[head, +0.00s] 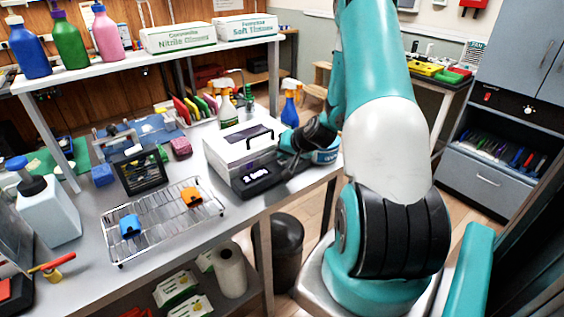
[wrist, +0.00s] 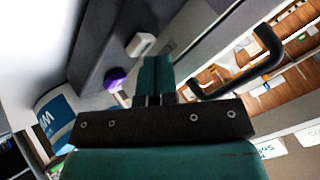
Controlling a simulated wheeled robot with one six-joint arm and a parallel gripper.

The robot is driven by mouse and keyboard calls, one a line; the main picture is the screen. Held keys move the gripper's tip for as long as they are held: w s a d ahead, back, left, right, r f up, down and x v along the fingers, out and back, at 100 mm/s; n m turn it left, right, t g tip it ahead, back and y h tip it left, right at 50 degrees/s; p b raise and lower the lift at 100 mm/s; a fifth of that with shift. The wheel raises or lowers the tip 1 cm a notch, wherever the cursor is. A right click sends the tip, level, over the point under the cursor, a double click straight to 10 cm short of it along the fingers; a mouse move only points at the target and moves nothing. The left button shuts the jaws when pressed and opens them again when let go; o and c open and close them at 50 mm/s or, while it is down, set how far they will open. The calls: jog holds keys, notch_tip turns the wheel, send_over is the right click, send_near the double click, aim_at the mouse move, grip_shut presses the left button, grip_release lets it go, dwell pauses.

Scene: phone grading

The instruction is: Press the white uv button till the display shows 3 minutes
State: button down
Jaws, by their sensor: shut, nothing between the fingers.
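The white UV box (head: 238,143) with a black handle stands on the bench in the head view. Its dark front panel has a small lit display (head: 256,177), whose digits are too small to read surely. In the wrist view, a white button (wrist: 141,45) and a purple button (wrist: 116,80) sit on the grey panel. My gripper (wrist: 154,62) is shut and empty, its tips close to the white button; I cannot tell whether they touch it. In the head view my gripper (head: 288,143) is at the right side of the box, and the buttons are hidden.
A blue and white tub (head: 327,155) stands close to my wrist, right of the box. A wire rack (head: 160,222) with an orange and a blue item is to the left. Spray bottles (head: 290,105) stand behind. The black handle (wrist: 243,70) rises beside my gripper.

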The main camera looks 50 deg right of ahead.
jog(key=shift+f+b, duration=0.3)
jog(key=shift+f, duration=0.05)
dwell(0.5)
jog(key=shift+r+p, duration=0.65)
jog(key=shift+r, duration=0.25)
jog(key=shift+r, duration=0.1)
notch_tip(320, 180, up, 5)
jog(key=p, duration=0.3)
jog(key=shift+p, duration=0.35)
